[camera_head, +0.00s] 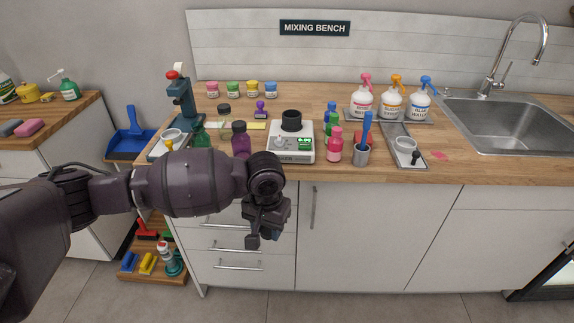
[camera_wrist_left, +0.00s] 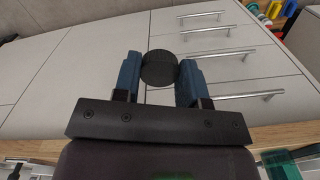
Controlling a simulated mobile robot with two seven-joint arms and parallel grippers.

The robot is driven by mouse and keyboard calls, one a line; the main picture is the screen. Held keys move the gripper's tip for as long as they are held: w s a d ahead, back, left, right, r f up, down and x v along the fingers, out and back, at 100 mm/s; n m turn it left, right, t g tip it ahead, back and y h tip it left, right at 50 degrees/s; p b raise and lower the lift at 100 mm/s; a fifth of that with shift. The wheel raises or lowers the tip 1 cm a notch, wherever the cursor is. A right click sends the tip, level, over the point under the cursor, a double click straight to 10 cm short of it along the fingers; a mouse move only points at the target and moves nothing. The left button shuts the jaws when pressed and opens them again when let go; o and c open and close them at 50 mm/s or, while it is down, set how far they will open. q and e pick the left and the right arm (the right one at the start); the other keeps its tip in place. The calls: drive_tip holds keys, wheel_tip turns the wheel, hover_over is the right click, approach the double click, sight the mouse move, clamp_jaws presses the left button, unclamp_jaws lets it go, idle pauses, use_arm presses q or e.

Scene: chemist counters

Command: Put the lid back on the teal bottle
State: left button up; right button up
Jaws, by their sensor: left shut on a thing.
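My left gripper (camera_head: 264,238) hangs in front of the bench's drawer fronts, below the worktop edge. In the left wrist view, its two blue fingers (camera_wrist_left: 160,82) are shut on a round black lid (camera_wrist_left: 160,68) with a ribbed side. A teal-green bottle (camera_head: 202,136) stands on the worktop behind my left arm, left of a purple bottle with a black lid (camera_head: 240,138). The arm hides its lower part, and no black lid shows on it. A translucent teal thing (camera_wrist_left: 284,166) shows at the lower right of the wrist view. My right gripper is not in view.
A scale (camera_head: 291,148) with a black cup stands right of the purple bottle. Pink, green and blue bottles (camera_head: 334,146) and a grey cup (camera_head: 361,154) are further right. A blue press-like stand (camera_head: 182,100) is at the left. Drawer handles (camera_head: 238,267) jut out below the worktop.

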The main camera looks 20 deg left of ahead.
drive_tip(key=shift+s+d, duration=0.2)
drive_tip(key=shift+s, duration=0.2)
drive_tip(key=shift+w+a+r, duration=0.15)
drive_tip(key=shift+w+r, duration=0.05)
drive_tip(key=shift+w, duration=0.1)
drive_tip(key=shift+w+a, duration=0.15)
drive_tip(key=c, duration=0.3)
use_arm(q)
drive_tip(key=s+a+f, duration=0.1)
drive_tip(key=s+f, duration=0.5)
drive_tip(key=s, duration=0.3)
drive_tip(key=shift+a+f+n, duration=0.2)
drive_tip(key=shift+f+n, duration=0.05)
drive_tip(key=shift+n, duration=0.05)
drive_tip(key=shift+a, duration=0.1)
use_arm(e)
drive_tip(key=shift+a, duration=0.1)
